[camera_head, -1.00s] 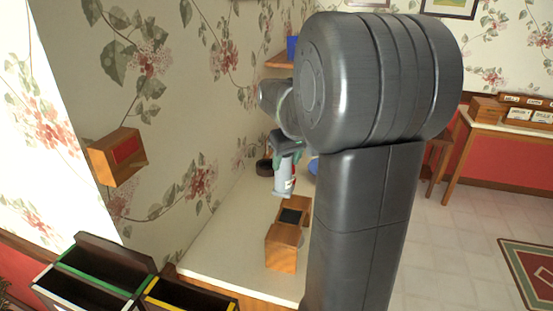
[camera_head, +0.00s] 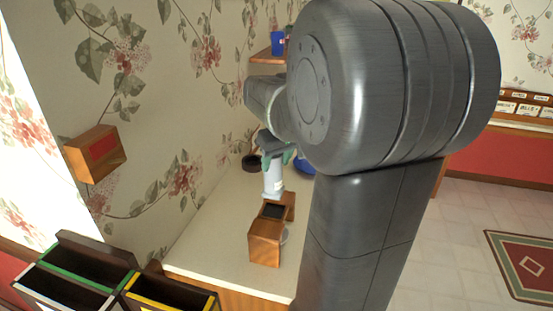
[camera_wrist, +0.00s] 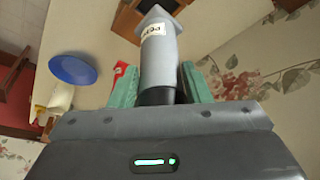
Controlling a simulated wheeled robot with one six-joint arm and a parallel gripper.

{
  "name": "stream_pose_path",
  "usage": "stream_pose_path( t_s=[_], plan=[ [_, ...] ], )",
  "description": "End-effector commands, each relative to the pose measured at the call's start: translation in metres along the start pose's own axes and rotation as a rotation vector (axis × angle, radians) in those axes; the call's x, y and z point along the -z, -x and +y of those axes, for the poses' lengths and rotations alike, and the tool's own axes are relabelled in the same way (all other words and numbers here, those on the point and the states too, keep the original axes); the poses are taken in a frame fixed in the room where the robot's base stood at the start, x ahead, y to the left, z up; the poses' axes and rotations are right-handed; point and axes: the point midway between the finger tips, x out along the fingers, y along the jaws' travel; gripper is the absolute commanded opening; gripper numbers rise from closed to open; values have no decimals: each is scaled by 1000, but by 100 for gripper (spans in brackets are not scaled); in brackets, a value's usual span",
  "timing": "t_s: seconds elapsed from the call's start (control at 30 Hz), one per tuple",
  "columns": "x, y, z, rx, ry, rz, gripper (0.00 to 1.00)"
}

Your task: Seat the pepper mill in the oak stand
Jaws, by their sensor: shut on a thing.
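The pepper mill (camera_head: 272,182) is a grey cylinder with a wider foot, held upright in the head view. It also shows in the wrist view (camera_wrist: 160,58), with a white label. My gripper (camera_head: 273,158) is shut on its upper part; the green finger pads (camera_wrist: 160,88) lie on both sides of it. The oak stand (camera_head: 265,245) is a brown wooden block with a dark recess on the pale counter. The mill's foot appears just behind and above the recess; I cannot tell whether it touches. Part of the stand (camera_wrist: 128,14) shows beyond the mill's foot in the wrist view.
A blue plate (camera_wrist: 72,68) and a red object (camera_wrist: 120,68) lie near the mill. A dark round dish (camera_head: 251,162) sits by the wall. A shelf (camera_head: 266,56) holds a blue cup (camera_head: 277,43). Open bins (camera_head: 85,275) stand front left. The counter left of the stand is clear.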

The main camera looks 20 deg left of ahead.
Motion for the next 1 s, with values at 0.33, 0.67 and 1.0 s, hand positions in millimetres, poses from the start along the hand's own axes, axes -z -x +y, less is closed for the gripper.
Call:
stream_pose_path(
  t_s=[0.33, 0.67, 1.0],
  plan=[
    [-12, -33, 0, 0, 0, 0, 20],
    [-17, -47, 0, 0, 0, 0, 20],
    [-17, -46, 0, 0, 0, 1, 20]
  ],
)
